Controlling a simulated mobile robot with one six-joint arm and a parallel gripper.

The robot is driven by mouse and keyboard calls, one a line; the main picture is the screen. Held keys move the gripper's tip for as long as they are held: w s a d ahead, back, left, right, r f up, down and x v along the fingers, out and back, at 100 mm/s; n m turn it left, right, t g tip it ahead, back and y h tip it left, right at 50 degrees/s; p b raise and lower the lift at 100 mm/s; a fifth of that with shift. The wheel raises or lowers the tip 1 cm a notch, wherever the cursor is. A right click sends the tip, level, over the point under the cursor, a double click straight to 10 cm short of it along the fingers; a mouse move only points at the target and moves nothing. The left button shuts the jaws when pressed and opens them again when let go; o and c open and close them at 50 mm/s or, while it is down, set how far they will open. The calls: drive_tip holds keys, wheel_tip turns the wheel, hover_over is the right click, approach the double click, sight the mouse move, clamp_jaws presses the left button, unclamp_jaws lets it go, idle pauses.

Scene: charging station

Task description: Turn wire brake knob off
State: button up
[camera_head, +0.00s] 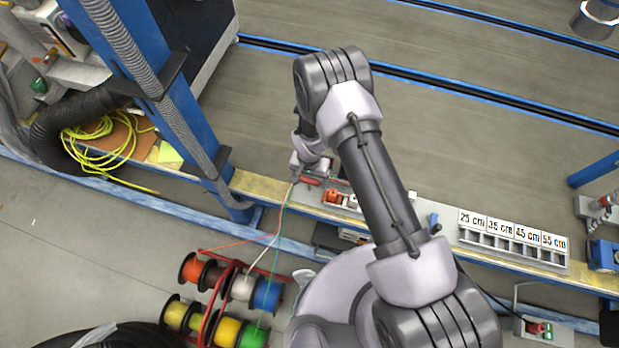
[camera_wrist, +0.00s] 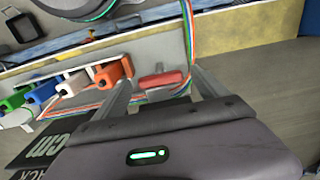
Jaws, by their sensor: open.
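A red knob or handle (camera_wrist: 162,80) sits on the workbench between the two fingers of my open gripper (camera_wrist: 160,86) in the wrist view. The fingers appear to stand on either side of it; I cannot tell whether they touch it. In a row to its left are an orange knob (camera_wrist: 115,71), a white one (camera_wrist: 75,82), a blue one (camera_wrist: 42,92) and a green one (camera_wrist: 15,101). No label shows which is the wire brake knob. In the head view, my gripper (camera_head: 298,178) is low over the bench, beside the red part (camera_head: 310,181).
Coloured wires (camera_wrist: 188,40) run up past the red knob. Wire spools (camera_head: 225,295) stand on a red rack at lower left. A blue post (camera_head: 150,90) rises left of my arm. A length-marked tray (camera_head: 512,252) lies to the right.

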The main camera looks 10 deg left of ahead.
drive_tip(key=c, duration=1.4)
drive_tip(key=n+b, duration=0.1)
drive_tip(key=n, duration=0.3)
drive_tip(key=shift+n+b, duration=0.3)
drive_tip(key=shift+b, duration=0.05)
drive_tip(key=n+b, duration=0.1)
drive_tip(key=n, duration=0.3)
drive_tip(key=shift+n, duration=0.3)
drive_tip(key=n, duration=0.4)
drive_tip(key=shift+b, duration=0.4)
drive_tip(key=shift+n, duration=2.3)
